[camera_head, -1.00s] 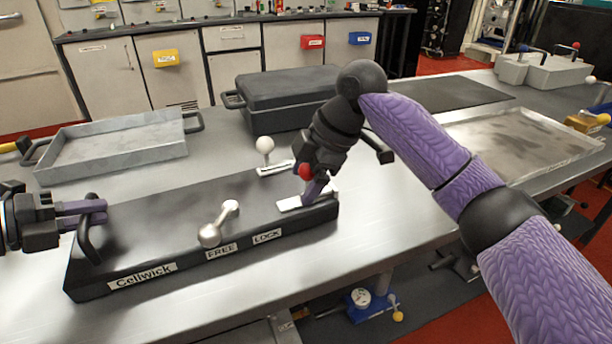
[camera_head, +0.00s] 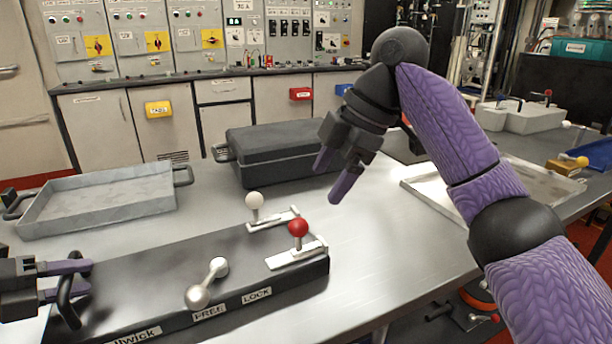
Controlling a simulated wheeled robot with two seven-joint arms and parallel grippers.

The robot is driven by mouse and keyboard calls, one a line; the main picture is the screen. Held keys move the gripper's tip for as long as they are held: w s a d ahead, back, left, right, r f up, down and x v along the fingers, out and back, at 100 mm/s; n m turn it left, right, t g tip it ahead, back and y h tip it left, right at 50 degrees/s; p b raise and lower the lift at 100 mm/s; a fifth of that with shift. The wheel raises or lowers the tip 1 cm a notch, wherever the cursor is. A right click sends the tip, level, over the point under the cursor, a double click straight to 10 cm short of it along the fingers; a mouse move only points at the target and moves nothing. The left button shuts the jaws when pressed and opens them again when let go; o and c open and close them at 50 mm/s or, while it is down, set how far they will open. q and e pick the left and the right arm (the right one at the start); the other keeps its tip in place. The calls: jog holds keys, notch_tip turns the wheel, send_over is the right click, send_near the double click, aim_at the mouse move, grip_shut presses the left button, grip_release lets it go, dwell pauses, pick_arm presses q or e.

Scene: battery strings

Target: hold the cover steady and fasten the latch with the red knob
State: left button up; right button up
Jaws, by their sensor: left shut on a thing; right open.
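The black cover (camera_head: 150,283) lies on the metal bench. Its front edge carries labels, with FREE and LOCK at the right. My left gripper (camera_head: 76,281) is shut on the cover's black handle (camera_head: 68,306) at the left end. The latch with the red knob (camera_head: 298,228) stands on a pale plate (camera_head: 297,256) at the cover's right end, its short stem upright. A similar latch with a white knob (camera_head: 254,201) is behind it. A silver lever (camera_head: 208,282) lies on the cover above FREE. My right gripper (camera_head: 332,180) is open and empty, above and right of the red knob, apart from it.
A grey tray (camera_head: 100,203) stands at the back left. A black case (camera_head: 280,155) is behind the cover. A shallow metal tray (camera_head: 425,196) lies right, partly behind my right arm. Bench space right of the cover is clear.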

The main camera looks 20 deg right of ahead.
pick_arm(q)
jog(key=shift+o, duration=1.4)
jog(key=shift+r, duration=0.15)
jog(key=shift+a, duration=0.1)
jog(key=v, duration=1.1)
jog(key=shift+a, duration=0.4)
